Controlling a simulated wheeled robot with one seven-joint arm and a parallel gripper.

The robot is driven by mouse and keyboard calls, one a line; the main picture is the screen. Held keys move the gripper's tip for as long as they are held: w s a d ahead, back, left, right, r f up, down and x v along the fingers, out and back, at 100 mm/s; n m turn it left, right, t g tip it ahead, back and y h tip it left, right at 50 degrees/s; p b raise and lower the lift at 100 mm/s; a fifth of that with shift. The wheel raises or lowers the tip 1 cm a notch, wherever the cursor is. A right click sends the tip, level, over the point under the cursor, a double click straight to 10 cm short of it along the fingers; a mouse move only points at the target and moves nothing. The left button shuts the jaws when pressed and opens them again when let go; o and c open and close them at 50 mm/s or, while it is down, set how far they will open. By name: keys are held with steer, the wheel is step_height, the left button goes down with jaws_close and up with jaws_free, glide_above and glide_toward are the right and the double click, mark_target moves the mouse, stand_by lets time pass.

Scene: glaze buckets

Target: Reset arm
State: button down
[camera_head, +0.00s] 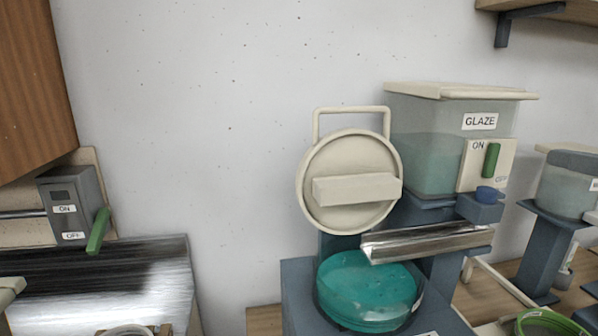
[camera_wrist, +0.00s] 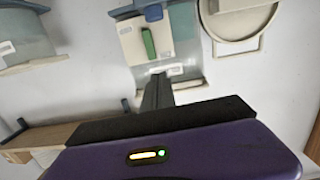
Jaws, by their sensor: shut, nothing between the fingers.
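My gripper (camera_wrist: 157,92) shows in the wrist view, its dark fingers shut and empty in front of a pale wall. Beyond the fingers, the wrist view shows the glaze dispenser upside down, with its green switch lever (camera_wrist: 149,43). I cannot make out my gripper in the head view. There the glaze dispenser (camera_head: 425,150) stands at the right, with its green lever (camera_head: 491,159) upright by the ON label. A bucket of teal glaze (camera_head: 367,292) sits below a shiny metal chute (camera_head: 428,243).
A round cream lid with a bar handle (camera_head: 350,182) stands left of the dispenser. A grey switch box (camera_head: 68,208) with a green lever is on the left wall. A second dispenser (camera_head: 566,190) stands at the right edge. The wall between is bare.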

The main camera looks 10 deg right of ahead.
step_height(320, 180, up, 4)
steer(key=d+m+t+h, duration=0.2)
steer(key=d+t, duration=0.1)
steer(key=s+a+f+m+h, duration=0.2)
steer(key=a+f, duration=0.1)
steer(key=f, duration=0.5)
steer(key=s+a+f+m+h, duration=0.2)
steer(key=s+a+f+h, duration=0.1)
steer(key=f, duration=0.5)
steer(key=s+a+f+m+h, duration=0.2)
steer(key=a+f, duration=0.1)
steer(key=f, duration=0.5)
steer(key=s+a+f+n+g+y, duration=0.2)
steer(key=s+a+f+n+y, duration=0.2)
steer(key=s+a+f, duration=0.5)
steer(key=s+a+f+n+g+y, duration=0.3)
steer(key=s+a+f+y, duration=0.2)
steer(key=s+a+f, duration=0.5)
steer(key=s, duration=0.6)
steer(key=shift+a+f+n, duration=0.15)
steer(key=shift+f+n, duration=0.15)
steer(key=shift+n, duration=0.1)
